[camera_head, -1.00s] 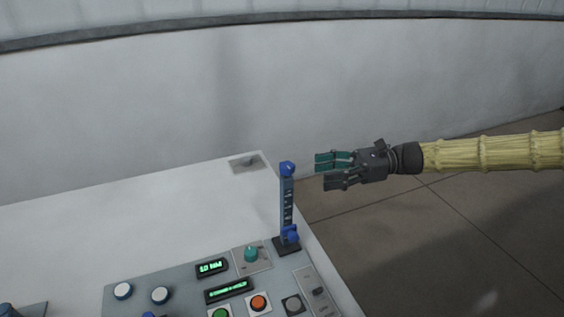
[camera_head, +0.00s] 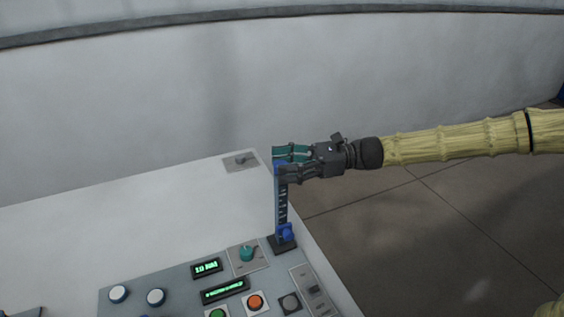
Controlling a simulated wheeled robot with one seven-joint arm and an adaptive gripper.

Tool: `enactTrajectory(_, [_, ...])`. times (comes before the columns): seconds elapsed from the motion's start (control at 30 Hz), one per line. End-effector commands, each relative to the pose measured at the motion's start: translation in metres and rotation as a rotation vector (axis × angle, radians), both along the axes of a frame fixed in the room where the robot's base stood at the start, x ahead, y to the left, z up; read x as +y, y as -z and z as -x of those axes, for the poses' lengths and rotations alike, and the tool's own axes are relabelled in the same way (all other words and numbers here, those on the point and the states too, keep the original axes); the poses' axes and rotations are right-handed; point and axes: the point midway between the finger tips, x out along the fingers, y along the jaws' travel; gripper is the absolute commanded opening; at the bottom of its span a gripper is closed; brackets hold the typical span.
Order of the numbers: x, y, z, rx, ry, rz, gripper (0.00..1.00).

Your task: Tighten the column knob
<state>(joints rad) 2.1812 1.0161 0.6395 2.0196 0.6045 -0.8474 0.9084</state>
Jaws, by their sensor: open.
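The column (camera_head: 281,207) is a slim dark post with blue edges and light marks, standing upright on a black base at the console's right edge. A blue knob (camera_head: 279,166) sits at its top, now partly hidden by my fingers. A second blue part (camera_head: 287,232) sits low on the post near the base. My gripper (camera_head: 280,164) reaches in from the right, level with the column's top. Its fingers are open, one teal finger above or behind the top knob and one dark finger in front. I cannot tell whether they touch it.
The console panel below holds a teal dial (camera_head: 246,253), two green displays (camera_head: 223,290), an orange button (camera_head: 255,302), white buttons (camera_head: 118,294) and a slide lever (camera_head: 314,288). A metal plate (camera_head: 240,161) lies on the white top behind. Floor is clear to the right.

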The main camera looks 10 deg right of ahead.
Motion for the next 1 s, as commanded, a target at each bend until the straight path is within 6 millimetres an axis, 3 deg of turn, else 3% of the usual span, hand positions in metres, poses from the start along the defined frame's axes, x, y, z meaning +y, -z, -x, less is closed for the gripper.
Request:
enactTrajectory(0.4, [0.0075, -0.0002, -0.0001, -0.001, 0.001, 0.0, 0.56])
enactTrajectory(0.43, [0.0075, -0.0002, -0.0001, -0.001, 0.001, 0.0, 0.54])
enactTrajectory(0.7, [0.0074, -0.0002, -0.0001, -0.001, 0.001, 0.0, 0.09])
enactTrajectory(1.0, [0.0079, -0.0006, -0.0011, -0.002, -0.063, 0.002, 0.09])
